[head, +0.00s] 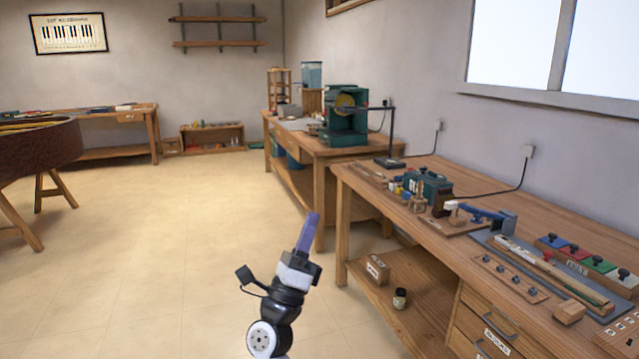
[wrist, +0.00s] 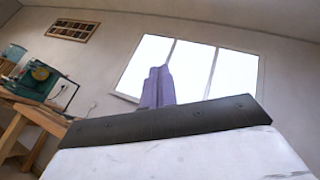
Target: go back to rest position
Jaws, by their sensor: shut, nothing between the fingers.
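My gripper (head: 307,232) points upward in the head view, with its purple fingers together and nothing between them. It is over the open floor, left of the near workbench (head: 352,180), and apart from it. In the wrist view, my gripper (wrist: 158,84) shows as shut purple fingers in front of the bright window (wrist: 185,68). No held object is visible in either view.
The near workbench carries several tools and coloured blocks, with drawers and a lower shelf (head: 415,312). A green machine (head: 345,115) stands on the bench behind it. A round brown piece on trestles (head: 40,150) stands at left. The middle floor (head: 190,220) is clear.

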